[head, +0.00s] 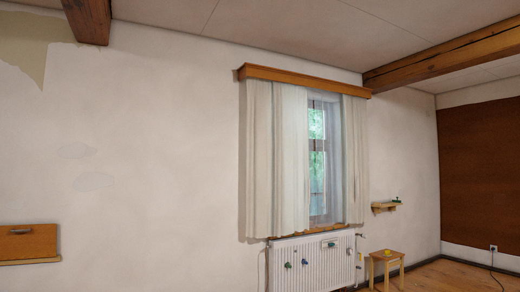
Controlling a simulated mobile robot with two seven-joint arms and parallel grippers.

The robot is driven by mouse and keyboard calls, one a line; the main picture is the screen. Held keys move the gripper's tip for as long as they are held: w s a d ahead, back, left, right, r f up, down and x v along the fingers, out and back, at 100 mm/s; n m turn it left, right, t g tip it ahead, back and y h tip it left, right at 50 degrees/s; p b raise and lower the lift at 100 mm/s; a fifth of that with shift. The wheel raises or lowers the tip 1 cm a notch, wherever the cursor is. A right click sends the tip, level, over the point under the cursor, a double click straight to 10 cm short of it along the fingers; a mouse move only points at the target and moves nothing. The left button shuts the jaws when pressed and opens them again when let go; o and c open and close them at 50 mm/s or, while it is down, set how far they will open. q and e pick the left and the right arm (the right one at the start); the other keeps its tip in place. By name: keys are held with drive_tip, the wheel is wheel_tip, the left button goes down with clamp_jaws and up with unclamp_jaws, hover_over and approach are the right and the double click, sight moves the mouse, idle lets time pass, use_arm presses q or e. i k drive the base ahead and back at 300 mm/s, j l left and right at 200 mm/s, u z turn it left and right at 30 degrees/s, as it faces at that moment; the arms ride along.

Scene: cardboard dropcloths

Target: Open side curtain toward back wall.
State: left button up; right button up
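A white curtain hangs under a wooden pelmet (305,80) on the long white wall. Its wide left panel (276,160) covers the left part of the window. Its narrower right panel (355,160) hangs at the right side. The window (318,160) shows between the two panels, with green outside and a sheer strip along its right side. The panels reach down to about the wooden sill above the radiator. Neither of my grippers is in view, and nothing is seen touching the curtain.
A white radiator (310,264) with small coloured objects on its front stands below the window. A small wooden stool (387,257) and a wall shelf (385,206) are to its right. A brown panel (480,170) covers the far right wall. A wooden wall-mounted piece (28,242) is at the left edge.

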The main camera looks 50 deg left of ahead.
sight(291, 180)
drive_tip(key=u, duration=1.4)
drive_tip(key=z, duration=1.3)
drive_tip(key=i+l+z, duration=0.15)
drive_tip(key=i+z, duration=0.6)
drive_tip(key=i+u, duration=0.1)
drive_tip(key=i, duration=0.65)
drive_tip(key=i+l, duration=0.15)
drive_tip(key=i, duration=0.6)
drive_tip(key=i+j+u, duration=0.1)
drive_tip(key=i, duration=1.3)
drive_tip(key=i+u, duration=0.15)
drive_tip(key=i, duration=1.2)
drive_tip(key=i+l+u, duration=0.1)
drive_tip(key=i, duration=1.3)
